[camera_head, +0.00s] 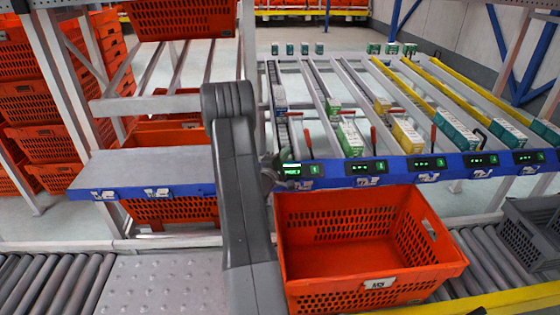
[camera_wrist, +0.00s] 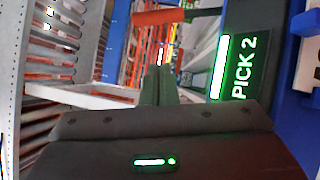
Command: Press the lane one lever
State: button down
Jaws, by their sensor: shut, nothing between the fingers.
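The lane one lever, a thin red-orange handle (camera_head: 308,143), stands at the front end of the leftmost lane in the head view. In the wrist view a red-orange bar (camera_wrist: 174,17) crosses near the top, probably this lever. My gripper (camera_head: 279,163) is at the blue front rail, just left of the lever and by the lane's display; my arm partly hides it. In the wrist view the gripper's fingers (camera_wrist: 158,86) are together and empty, pointing up the picture toward the bar. Whether they touch it cannot be told. The lane one display (camera_wrist: 232,68) is lit green and reads PICK 2.
The blue rail (camera_head: 400,167) carries several other displays, with more levers behind it. Cartons (camera_head: 352,139) stand in the sloping lanes. An empty-looking orange tote (camera_head: 362,283) is on the conveyor below the rail. A grey shelf (camera_head: 150,170) lies left of my arm.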

jog(key=x, duration=0.3)
jog(key=shift+w+d+r, duration=0.2)
jog(key=shift+d, duration=0.1)
jog(key=shift+w+d+r+p, duration=0.1)
jog(key=shift+d+r+p, duration=0.1)
jog(key=shift+d, duration=0.4)
jog(key=shift+d+r+p, duration=0.1)
jog(key=shift+d+p, duration=0.1)
jog(key=shift+d, duration=0.35)
jog(key=shift+w+d, duration=0.15)
jog(key=shift+d, duration=0.35)
jog(key=shift+r, duration=0.15)
